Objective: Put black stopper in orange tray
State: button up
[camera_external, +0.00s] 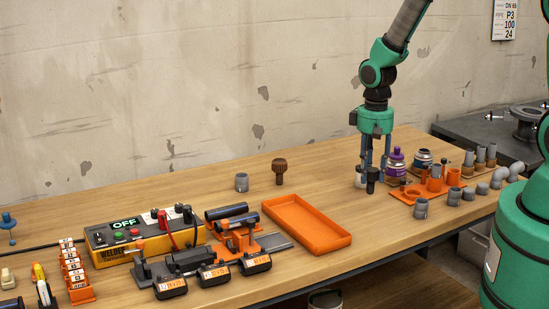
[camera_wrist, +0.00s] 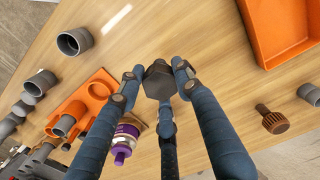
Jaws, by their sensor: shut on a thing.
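The black stopper (camera_wrist: 158,80) is a dark piece with a hexagonal head, held between the fingers of my gripper (camera_wrist: 157,75) in the wrist view. In the external view the black stopper (camera_external: 372,175) hangs at the fingertips of my gripper (camera_external: 374,168), upright and near the table top; whether it touches the wood is hard to tell. The orange tray (camera_external: 330,241) is a shallow empty rectangle to the left and in front of my gripper. Its corner also shows at the top right of the wrist view (camera_wrist: 262,45).
A purple-capped bottle (camera_external: 396,160) and an orange holder (camera_external: 412,193) with grey pipe pieces stand right of my gripper. A brown knobbed plug (camera_external: 279,170) and a grey ring (camera_external: 241,182) stand behind the tray. The wood between gripper and tray is clear.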

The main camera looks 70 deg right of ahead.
jog(key=shift+a, duration=0.1)
jog(key=shift+w+a, duration=0.15)
jog(key=shift+a, duration=0.45)
jog(key=a+m+b, duration=0.1)
jog(key=a, duration=1.6)
jog(key=shift+r, duration=0.35)
jog(key=b, duration=0.3)
send_near(304, 226)
jog(key=shift+s+r, duration=0.45)
jog(key=shift+w+f+b, duration=0.2)
jog(key=shift+f+b, duration=0.05)
jog(key=shift+f, duration=0.65)
jog(key=shift+w+f+b, duration=0.2)
jog(key=shift+f+b, duration=0.05)
jog(key=shift+f, duration=0.65)
